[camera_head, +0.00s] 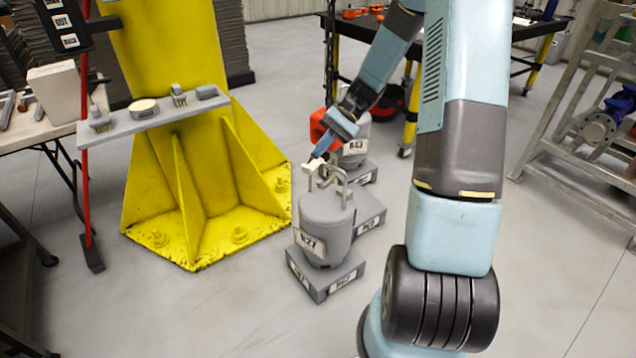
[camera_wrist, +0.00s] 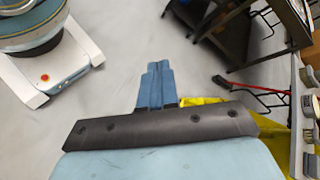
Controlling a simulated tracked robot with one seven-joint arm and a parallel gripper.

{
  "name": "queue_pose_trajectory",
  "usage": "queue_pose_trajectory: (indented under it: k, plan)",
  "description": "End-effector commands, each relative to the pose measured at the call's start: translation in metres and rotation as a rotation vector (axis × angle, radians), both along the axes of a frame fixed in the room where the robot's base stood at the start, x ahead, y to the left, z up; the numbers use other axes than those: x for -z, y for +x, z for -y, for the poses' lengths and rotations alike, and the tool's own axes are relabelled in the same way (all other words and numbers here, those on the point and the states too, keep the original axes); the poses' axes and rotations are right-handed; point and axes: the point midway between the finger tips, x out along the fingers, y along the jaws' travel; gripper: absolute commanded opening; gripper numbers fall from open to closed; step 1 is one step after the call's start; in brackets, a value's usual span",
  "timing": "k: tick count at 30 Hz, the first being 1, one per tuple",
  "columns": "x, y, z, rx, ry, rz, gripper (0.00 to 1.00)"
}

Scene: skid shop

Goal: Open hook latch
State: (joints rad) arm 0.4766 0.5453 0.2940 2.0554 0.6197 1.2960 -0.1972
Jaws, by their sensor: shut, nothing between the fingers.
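I cannot make out a hook latch in either view. My gripper (camera_head: 318,155) is at the end of the arm in the head view, angled down and left, with its blue fingers shut and empty. The shut fingers also show in the wrist view (camera_wrist: 158,75), over bare floor. In the head view the fingertips overlap a small pale piece (camera_head: 313,166) near the top of a grey canister (camera_head: 327,222) labelled R27. I cannot tell whether they touch it. The canister has a loop handle and stands upright on a grey block (camera_head: 320,284).
A second grey canister (camera_head: 356,155), labelled R43, stands behind. A yellow column (camera_head: 170,60) with a flared base and a small shelf (camera_head: 150,122) is to the left. A dark workbench (camera_head: 350,28) is at the back, a metal rack (camera_head: 560,125) at right. The front floor is clear.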

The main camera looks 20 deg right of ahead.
Motion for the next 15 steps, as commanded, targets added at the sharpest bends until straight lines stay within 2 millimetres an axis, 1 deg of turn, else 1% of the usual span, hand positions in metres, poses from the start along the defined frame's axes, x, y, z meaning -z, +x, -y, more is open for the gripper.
queue_pose_trajectory:
  k: [1,15]
  plan:
    - [0.012,0.005,0.002,0.017,0.04,-0.027,0.0]
    - [0.1,0.046,0.017,0.207,0.43,-0.197,0.0]
